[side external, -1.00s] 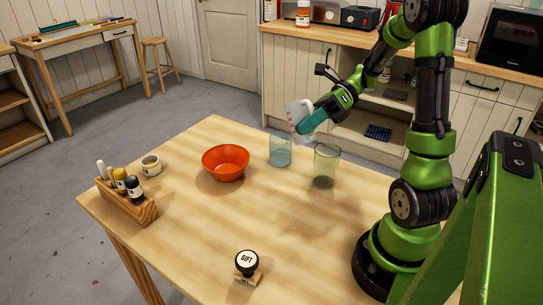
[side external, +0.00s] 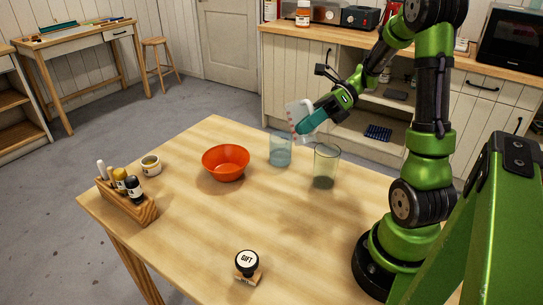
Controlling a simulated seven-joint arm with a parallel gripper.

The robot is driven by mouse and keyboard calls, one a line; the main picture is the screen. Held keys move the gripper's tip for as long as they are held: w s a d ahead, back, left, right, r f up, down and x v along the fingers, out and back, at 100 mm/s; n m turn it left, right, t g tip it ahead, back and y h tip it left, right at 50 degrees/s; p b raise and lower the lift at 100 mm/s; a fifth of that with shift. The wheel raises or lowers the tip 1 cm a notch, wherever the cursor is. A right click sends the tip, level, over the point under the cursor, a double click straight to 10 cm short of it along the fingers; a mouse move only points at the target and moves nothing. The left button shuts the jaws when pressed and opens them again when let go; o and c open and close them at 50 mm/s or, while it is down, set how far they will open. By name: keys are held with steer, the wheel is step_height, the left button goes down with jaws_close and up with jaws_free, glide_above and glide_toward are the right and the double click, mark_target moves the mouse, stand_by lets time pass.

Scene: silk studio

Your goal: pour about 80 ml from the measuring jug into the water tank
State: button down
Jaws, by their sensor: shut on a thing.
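My gripper (side external: 305,121) is shut on the measuring jug (side external: 296,110), a pale see-through vessel, and holds it above the far side of the table. The jug is slightly tilted, and the gripper hides part of it. Below and a little left of it stands a bluish see-through container (side external: 280,152), upright on the table. A clear, greyish glass container (side external: 326,165) stands just right of it, also upright. I cannot tell for certain which of the two is the water tank. The level in the jug is too small to read, and no stream shows.
An orange bowl (side external: 226,163) stands left of the bluish container.

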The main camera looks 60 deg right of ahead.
steer(key=shift+s+a+f+n+t+h, duration=0.25)
steer(key=shift+s+a+f+n+t, duration=0.1)
steer(key=shift+s+f+n+t, duration=0.35)
steer(key=shift+s+a+f+n+t+h, duration=0.35)
steer(key=shift+s+f+n+t, duration=0.2)
steer(key=shift+n, duration=0.3)
steer(key=shift+s+a+f+n+t+h, duration=0.2)
steer(key=shift+s+a+f+n+t, duration=0.15)
steer(key=shift+s+f+n+t, duration=0.3)
steer(key=shift+d, duration=0.1)
